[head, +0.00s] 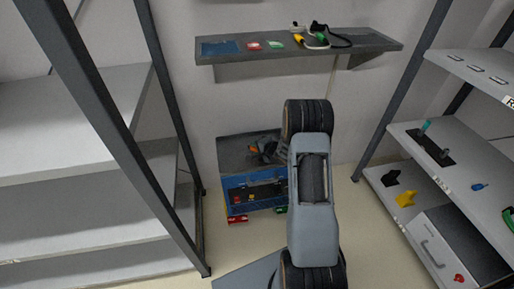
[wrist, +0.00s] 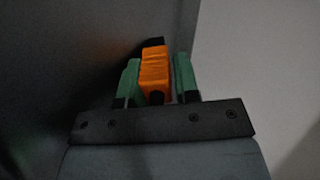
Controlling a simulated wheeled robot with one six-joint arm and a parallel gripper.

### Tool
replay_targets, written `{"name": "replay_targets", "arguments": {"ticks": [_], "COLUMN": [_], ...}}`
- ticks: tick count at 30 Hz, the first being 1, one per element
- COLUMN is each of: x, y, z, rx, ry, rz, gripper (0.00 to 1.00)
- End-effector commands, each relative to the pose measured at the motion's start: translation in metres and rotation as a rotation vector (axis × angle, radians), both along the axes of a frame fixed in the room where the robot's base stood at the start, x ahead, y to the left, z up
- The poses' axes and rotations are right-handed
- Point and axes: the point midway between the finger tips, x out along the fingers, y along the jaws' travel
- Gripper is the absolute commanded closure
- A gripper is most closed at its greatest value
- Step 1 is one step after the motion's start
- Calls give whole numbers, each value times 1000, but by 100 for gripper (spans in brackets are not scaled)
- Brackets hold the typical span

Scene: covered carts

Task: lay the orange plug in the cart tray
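The orange plug (wrist: 155,72) sits between the two green fingers of my gripper (wrist: 156,76) in the wrist view. The fingers press on it from both sides, and its black end points away from me. In the head view my gripper (head: 266,151) is small and dark, with a bit of orange at it, in front of a grey panel (head: 232,152). The blue cart tray (head: 238,181) lies just below it in the picture and holds several small red, yellow and dark things. My arm hides the tray's right side.
A wall shelf (head: 370,46) above holds a blue mat, small boxes and a black cable. Grey racks stand at left (head: 80,110) and right (head: 455,160), with dark posts near my arm. Red (head: 237,220) and green things show below the tray.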

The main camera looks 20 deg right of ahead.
Motion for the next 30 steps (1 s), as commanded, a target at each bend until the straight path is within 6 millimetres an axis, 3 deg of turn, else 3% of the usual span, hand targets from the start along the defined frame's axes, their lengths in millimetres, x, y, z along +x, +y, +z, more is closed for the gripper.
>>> {"name": "replay_targets", "arguments": {"ticks": [7, 23, 30], "x": [-2, -6, -30], "y": [-1, -2, -11], "z": [-3, -6, 14], "rx": [-1, 0, -1], "ry": [8, 19, 16], "rz": [-2, -4, -5], "gripper": [46, 46, 46]}}
